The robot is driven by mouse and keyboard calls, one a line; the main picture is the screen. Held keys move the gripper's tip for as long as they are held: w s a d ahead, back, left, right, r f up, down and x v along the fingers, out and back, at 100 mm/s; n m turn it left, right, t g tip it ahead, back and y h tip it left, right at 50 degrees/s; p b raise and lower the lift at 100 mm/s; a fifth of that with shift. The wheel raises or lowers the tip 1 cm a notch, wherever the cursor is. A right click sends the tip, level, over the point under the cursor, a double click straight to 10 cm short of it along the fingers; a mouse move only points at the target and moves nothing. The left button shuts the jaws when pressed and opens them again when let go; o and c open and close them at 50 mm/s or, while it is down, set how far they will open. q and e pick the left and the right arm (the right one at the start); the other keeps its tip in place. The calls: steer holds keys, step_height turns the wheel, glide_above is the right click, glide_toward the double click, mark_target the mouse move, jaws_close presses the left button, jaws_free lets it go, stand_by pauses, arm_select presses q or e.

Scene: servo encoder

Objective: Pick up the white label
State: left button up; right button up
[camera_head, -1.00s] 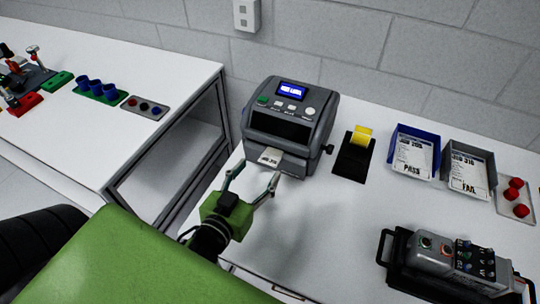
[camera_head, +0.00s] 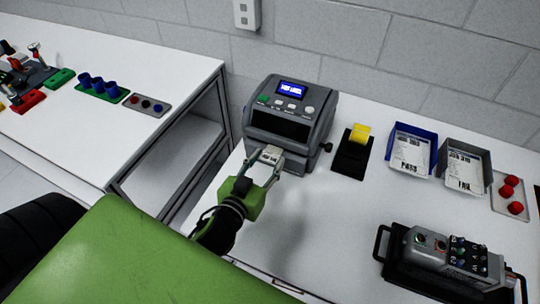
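The white label (camera_head: 270,154) sticks out of the front slot of the grey label printer (camera_head: 290,112), which stands on the white table and has a lit blue screen. My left gripper (camera_head: 265,163) is at the printer's front, with its two fingers on either side of the label. The fingers are apart, and I see no clear contact with the label. The label's inner end is hidden in the printer. My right gripper is not in view.
A black stand with a yellow piece (camera_head: 353,152) is right of the printer. A blue tray (camera_head: 412,148) and a grey tray (camera_head: 463,164) hold printed sheets. A grey device with knobs (camera_head: 446,262) sits at front right. The table's middle is clear.

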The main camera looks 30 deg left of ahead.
arm_select(q)
steer(key=shift+c, duration=0.5)
steer(key=shift+r, duration=0.15)
steer(key=shift+r, duration=0.55)
steer(key=s+d+r+p, duration=0.2)
steer(key=s+d+r, duration=0.1)
steer(key=s+r, duration=0.3)
steer(key=s+d+r+p, duration=0.2)
steer(key=s+r, duration=0.3)
steer(key=s, duration=0.1)
steer(key=shift+s+d+r, duration=0.35)
steer(key=shift+s+d, duration=0.05)
